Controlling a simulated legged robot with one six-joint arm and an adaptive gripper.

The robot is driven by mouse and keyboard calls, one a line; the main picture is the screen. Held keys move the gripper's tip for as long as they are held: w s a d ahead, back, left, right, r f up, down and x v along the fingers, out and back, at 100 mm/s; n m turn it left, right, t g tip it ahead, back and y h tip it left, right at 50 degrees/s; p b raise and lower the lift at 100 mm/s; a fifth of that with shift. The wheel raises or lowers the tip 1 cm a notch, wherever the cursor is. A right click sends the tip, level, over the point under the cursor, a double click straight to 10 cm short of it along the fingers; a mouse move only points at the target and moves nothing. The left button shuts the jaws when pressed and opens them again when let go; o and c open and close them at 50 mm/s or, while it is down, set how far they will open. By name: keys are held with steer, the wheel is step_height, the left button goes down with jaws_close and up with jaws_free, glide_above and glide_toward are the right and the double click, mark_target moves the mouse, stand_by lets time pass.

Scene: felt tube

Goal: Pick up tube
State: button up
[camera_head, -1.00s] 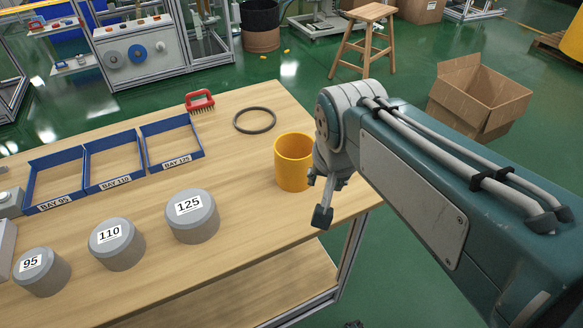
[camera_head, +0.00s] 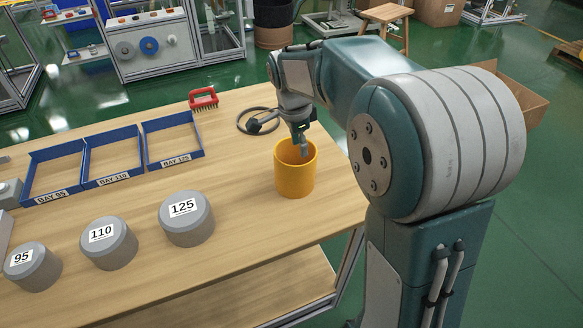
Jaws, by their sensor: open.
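The tube is a yellow, open-topped cylinder (camera_head: 295,175) standing upright on the wooden table near its right edge. My gripper (camera_head: 279,136) is open at the tube's far rim. One finger shows against the tube's open mouth, and the other is to the left, outside the tube, over the table. I cannot tell whether the first finger is inside the tube or only above it. The jaws hold nothing.
A dark ring (camera_head: 245,119) lies behind the gripper, partly hidden. A red brush (camera_head: 203,98) lies at the back. Blue bay frames (camera_head: 147,150) are to the left. Grey cylinders marked 125 (camera_head: 187,222), 110 (camera_head: 110,246) and 95 (camera_head: 32,270) stand in front. Table between them and tube is clear.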

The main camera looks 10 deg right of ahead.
glide_above(304, 173)
step_height(304, 173, down, 4)
steer(key=f, duration=0.6)
steer(key=shift+w, duration=0.2)
steer(key=shift+d+f, duration=0.1)
steer(key=shift+d, duration=0.15)
jaws_close()
steer(key=shift+a, duration=0.25)
